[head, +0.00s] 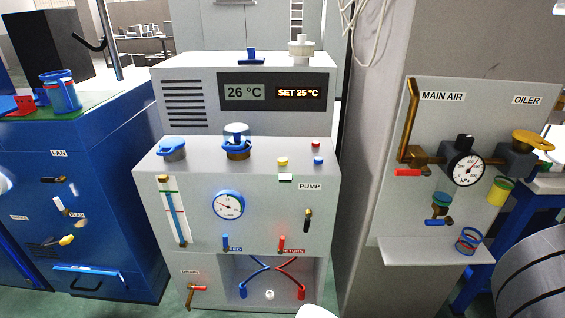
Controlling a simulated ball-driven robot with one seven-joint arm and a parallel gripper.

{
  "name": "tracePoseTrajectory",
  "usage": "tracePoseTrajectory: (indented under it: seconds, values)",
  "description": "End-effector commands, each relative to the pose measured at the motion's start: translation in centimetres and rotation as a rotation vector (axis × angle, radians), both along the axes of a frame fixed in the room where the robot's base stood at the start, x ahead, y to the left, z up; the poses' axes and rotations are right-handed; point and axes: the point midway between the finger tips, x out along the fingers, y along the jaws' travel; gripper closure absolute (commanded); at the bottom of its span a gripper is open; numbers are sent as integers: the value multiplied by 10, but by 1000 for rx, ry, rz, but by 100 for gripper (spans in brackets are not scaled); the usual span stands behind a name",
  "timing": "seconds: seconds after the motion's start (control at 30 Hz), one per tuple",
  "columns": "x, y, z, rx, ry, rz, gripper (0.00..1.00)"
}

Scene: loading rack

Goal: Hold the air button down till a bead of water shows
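The grey chiller unit (320,225) stands in the middle of the head view. None of these carries a legible air label, so I cannot tell which is the air button. I can make out no bead of water. My gripper is not in view.
A blue-lidded filler (172,148) sits left of the dome. A gauge (228,205) and sight tube (174,212) are on the front. The MAIN AIR panel (400,215) stands right, a blue FAN cabinet (110,170) left. Green floor shows between the units.

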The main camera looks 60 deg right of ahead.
Motion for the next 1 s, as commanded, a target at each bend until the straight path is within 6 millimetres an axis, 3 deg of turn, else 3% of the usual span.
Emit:
tracePoseTrajectory:
  seconds: [0.1,0.57,1.0]
  values:
    - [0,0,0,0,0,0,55]
    - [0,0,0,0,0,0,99]
    - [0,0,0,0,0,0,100]
